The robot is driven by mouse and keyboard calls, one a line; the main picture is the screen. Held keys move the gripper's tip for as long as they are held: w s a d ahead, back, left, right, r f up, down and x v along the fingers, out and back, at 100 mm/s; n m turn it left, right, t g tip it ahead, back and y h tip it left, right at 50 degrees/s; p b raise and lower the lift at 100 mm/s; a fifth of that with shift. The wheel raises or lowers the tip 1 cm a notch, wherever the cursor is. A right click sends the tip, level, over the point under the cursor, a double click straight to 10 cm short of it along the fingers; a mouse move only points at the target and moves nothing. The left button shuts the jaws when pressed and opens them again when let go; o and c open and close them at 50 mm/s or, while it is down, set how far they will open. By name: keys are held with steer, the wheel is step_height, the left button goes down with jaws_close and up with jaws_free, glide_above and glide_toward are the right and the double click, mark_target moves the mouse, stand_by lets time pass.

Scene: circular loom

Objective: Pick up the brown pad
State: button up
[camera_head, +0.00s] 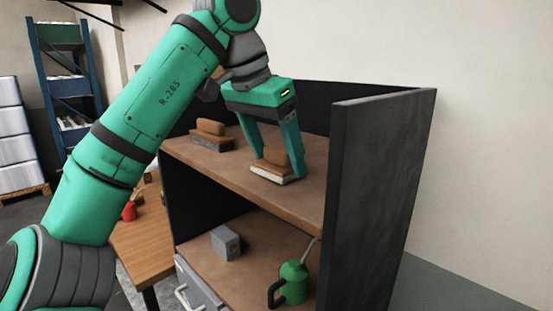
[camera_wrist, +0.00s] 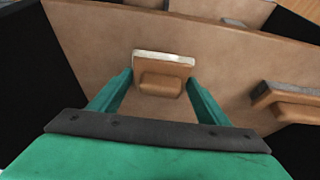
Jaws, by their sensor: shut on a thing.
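The brown pad (camera_head: 276,158), a block with a raised brown grip on top and a pale layer along its lower edge, is on the upper shelf near its front edge. It also shows in the wrist view (camera_wrist: 161,84). My gripper (camera_head: 279,168) points down over it and is shut on it, one finger at each side. In the wrist view the fingers (camera_wrist: 160,90) flank the pad's two sides. I cannot tell whether its underside is clear of the shelf. The fingers hide part of its sides.
A similar brown block with a grey underside (camera_head: 211,136) lies to the left on the same shelf. A dark side panel (camera_head: 375,170) stands close on the right. The lower shelf holds a grey box (camera_head: 226,242) and a green watering can (camera_head: 291,284).

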mark_target(277, 147)
step_height(277, 147, up, 10)
steer(key=shift+f, duration=0.1)
stand_by(0.4)
